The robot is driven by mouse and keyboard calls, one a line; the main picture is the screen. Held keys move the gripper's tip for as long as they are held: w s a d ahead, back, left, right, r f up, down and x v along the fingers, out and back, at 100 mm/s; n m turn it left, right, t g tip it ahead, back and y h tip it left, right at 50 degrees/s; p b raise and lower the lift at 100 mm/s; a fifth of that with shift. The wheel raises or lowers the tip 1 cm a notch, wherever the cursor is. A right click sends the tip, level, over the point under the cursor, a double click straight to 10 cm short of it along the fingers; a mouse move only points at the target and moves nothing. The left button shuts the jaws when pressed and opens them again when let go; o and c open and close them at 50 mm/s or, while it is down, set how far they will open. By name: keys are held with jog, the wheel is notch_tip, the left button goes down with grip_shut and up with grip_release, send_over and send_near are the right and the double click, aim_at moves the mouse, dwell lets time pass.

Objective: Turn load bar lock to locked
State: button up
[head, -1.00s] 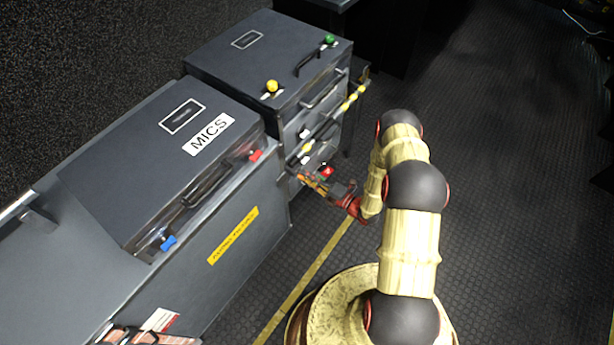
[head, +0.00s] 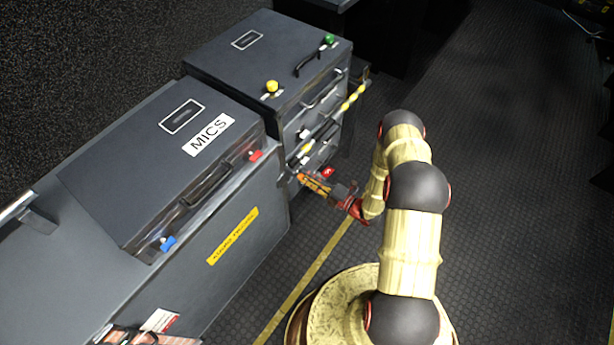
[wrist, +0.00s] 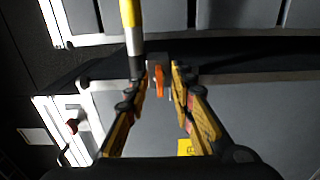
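The load bar (head: 347,104), a pole with yellow and dark sections, runs across the front of the drawer case in the head view. Its yellow and silver part (wrist: 131,28) comes down from the top in the wrist view. A small orange lever (wrist: 159,80), apparently the load bar lock, stands at a dark block by the bar's end. My gripper (wrist: 160,75) is open, with one yellow-and-black finger on each side of the lever. Gaps show between the fingers and the lever. In the head view my gripper (head: 309,182) is low beside the case, and the lever cannot be made out clearly.
The drawer case (head: 270,55) with yellow and green knobs stands behind my gripper. The MICS case (head: 165,160) sits on the grey bench at left. A red part (head: 328,171) shows close to my gripper. The floor at right is clear.

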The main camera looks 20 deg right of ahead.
jog(key=v, duration=1.1)
jog(key=shift+d, duration=0.15)
jog(key=shift+s, duration=0.1)
